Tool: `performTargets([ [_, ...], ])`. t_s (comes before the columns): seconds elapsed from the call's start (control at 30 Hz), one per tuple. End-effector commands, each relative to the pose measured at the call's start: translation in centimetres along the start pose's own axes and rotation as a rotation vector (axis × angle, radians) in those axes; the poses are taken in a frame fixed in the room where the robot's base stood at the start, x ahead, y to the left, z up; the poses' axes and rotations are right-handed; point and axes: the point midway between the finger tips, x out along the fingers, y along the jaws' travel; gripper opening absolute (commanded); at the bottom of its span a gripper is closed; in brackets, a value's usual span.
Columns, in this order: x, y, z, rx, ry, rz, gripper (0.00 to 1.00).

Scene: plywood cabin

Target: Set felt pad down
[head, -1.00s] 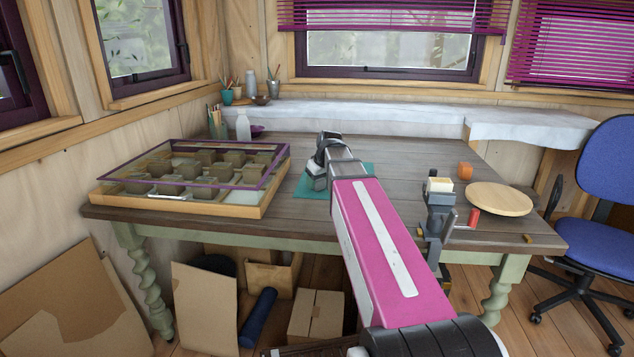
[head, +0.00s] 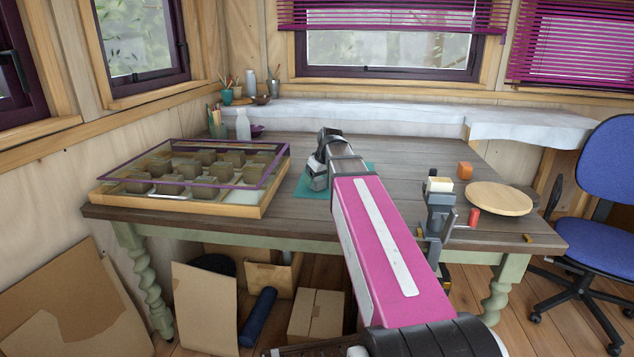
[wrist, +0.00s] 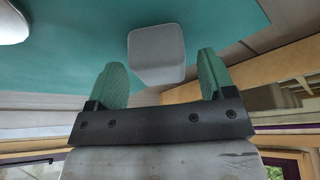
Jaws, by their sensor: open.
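A light grey block with rounded edges, which I take to be the felt pad (wrist: 156,54), shows in the wrist view against a teal mat (wrist: 80,35). My gripper (wrist: 161,62) is open, with one green finger on each side of the block and a visible gap on both sides. I cannot tell whether the block touches the mat. In the head view my gripper (head: 317,182) is low over the teal mat (head: 366,169) on the table. My arm hides part of the mat, and I cannot make out the block there.
A glass-lidded wooden case (head: 262,205) with several blocks stands left of the mat. A clamp-like stand (head: 437,212), an orange cube (head: 465,171) and a round wooden board (head: 499,198) are on the right. The table (head: 420,152) is bare behind my arm.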

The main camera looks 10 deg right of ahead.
Motion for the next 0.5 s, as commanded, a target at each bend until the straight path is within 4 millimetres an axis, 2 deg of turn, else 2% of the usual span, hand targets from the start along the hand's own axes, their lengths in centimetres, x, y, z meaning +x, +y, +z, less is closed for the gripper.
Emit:
performTargets([
  [0.5,-8.0,0.0,0.0,0.001,0.002,0.001,0.76],
])
